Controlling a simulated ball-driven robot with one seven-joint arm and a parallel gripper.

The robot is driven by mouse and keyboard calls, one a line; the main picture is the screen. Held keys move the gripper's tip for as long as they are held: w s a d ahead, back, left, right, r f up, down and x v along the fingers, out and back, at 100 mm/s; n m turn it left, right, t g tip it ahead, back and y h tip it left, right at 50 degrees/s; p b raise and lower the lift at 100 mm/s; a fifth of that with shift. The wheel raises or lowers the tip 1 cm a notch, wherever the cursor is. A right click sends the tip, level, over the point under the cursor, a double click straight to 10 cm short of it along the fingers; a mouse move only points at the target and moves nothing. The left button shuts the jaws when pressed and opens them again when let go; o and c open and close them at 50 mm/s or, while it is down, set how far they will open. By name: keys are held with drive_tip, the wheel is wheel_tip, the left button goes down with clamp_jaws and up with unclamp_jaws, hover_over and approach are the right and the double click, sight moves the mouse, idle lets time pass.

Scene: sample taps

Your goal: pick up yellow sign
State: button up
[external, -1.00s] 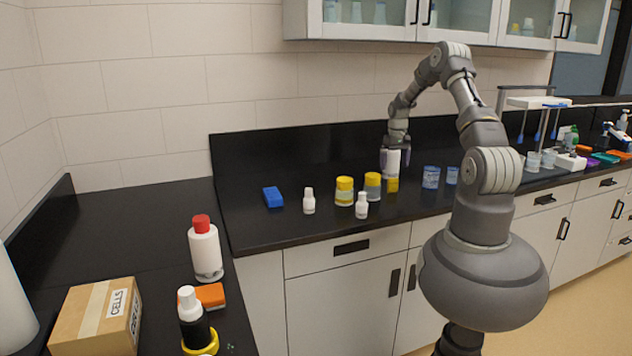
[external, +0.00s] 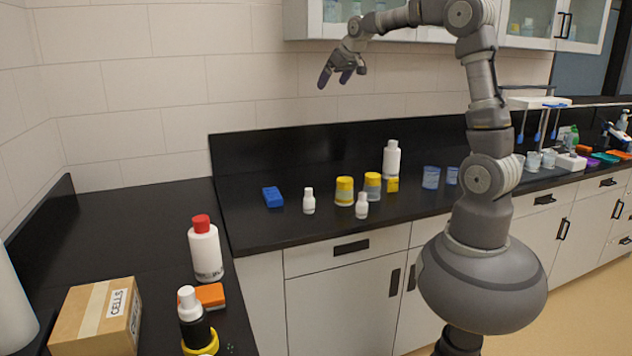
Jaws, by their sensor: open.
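A small yellow block-like thing (external: 392,185), which may be the yellow sign, stands on the black counter just right of two yellow-lidded jars. A tall white bottle (external: 391,159) stands right behind it. My gripper (external: 338,80) is open and empty, high above the counter in front of the tiled wall, up and to the left of the yellow thing. Its fingers point down and to the left. Any writing on the yellow thing is too small to read.
Yellow-lidded jars (external: 344,191) and small white bottles (external: 362,206) stand close on the left. Blue containers (external: 431,178) stand on the right. A blue block (external: 272,197) lies farther left. Wall cabinets (external: 345,18) hang above.

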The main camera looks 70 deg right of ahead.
drive_tip(key=s+a+r+n+t+y+b, duration=0.1)
drive_tip(key=s+a+r+t+b, duration=0.1)
drive_tip(key=a+r, duration=0.6)
drive_tip(key=s+a+r+n+t+y+b, duration=0.1)
drive_tip(key=s+a+r+n+t+b, duration=0.1)
drive_tip(key=a+r+t, duration=0.3)
drive_tip(key=s+a+r+b, duration=0.1)
drive_tip(key=a+r, duration=0.3)
drive_tip(key=a, duration=0.5)
drive_tip(key=shift+n+b, duration=0.3)
drive_tip(key=shift+n+t+y, duration=0.5)
drive_tip(key=shift+t+y, duration=0.3)
drive_tip(key=shift+t, duration=0.1)
drive_tip(key=s+a+r+b, duration=0.1)
drive_tip(key=s+a+r, duration=0.3)
drive_tip(key=shift+s+a+r, duration=0.25)
drive_tip(key=shift+a+r, duration=0.05)
drive_tip(key=c, duration=0.4)
drive_tip(key=shift+c, duration=0.2)
drive_tip(key=shift+w+d+f, duration=0.1)
